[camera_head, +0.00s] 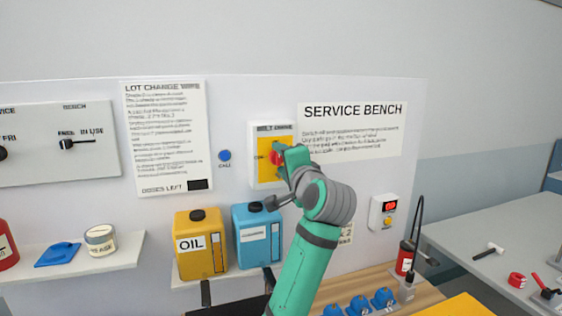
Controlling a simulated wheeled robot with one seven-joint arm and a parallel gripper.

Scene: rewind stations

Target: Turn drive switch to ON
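The belt drive switch is a white box (252,180) with a yellow face (264,148) on the wall panel, left of the SERVICE BENCH sign. Its red knob (276,158) shows partly at the right of the yellow face. My green arm reaches up from the bottom, and my gripper (282,172) is at the knob, covering its right side. The fingertips are mostly hidden by the wrist, so I cannot tell whether they touch or hold the knob. An OFF-like label shows left of the knob; the rest of the markings are hidden or too small to read.
A blue call button (225,155) is left of the switch. A yellow oil can (199,258) and a blue can (257,246) stand on a shelf below. Blue parts (358,304) sit on the bench.

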